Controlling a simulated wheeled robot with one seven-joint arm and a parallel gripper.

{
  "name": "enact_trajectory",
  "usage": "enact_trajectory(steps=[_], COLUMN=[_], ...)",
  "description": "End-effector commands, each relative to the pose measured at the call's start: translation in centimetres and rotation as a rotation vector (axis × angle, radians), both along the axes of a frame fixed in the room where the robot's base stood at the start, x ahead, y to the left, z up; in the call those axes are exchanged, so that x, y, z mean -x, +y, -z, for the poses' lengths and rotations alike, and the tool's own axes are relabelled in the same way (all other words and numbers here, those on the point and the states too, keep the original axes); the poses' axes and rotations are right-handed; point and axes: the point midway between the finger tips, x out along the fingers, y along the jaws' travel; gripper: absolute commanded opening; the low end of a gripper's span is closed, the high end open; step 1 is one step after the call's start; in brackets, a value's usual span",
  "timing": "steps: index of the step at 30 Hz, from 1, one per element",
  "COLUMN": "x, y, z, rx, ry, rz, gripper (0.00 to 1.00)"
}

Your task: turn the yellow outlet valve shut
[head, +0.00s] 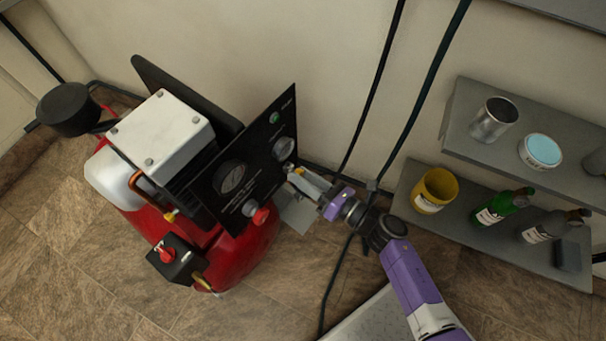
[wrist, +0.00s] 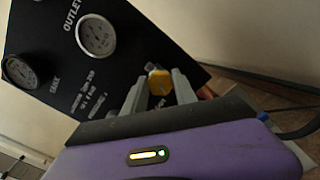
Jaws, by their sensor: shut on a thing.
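The yellow outlet valve (wrist: 159,82) is a small round knob on the black gauge panel (wrist: 45,60), below the gauge marked OUTLET (wrist: 96,35). In the wrist view my gripper (wrist: 160,90) has one grey finger on each side of the knob and is shut on it. The fingers cover the knob's sides. In the head view my gripper (head: 293,173) reaches the panel's right edge from the right. The knob is mostly hidden by the fingers there. The panel stands on a red compressor (head: 240,255).
A red knob (head: 260,215) sits lower on the panel. A grey shelf (head: 460,245) at right holds a yellow can (head: 436,190) and bottles. Dark cables (head: 415,100) hang behind my arm. Open tiled floor lies at lower left.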

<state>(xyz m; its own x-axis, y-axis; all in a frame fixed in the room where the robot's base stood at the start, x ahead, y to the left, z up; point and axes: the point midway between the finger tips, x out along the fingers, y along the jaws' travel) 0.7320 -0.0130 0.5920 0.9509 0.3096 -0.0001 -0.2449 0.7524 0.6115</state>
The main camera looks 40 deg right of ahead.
Motion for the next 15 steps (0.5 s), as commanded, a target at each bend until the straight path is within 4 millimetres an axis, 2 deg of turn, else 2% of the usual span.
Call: enact_trajectory(steps=[15], x=[0.0], y=[-0.08], z=[-0.04], rx=[-0.469], ry=[0.153], rz=[-0.001], gripper=[0.0])
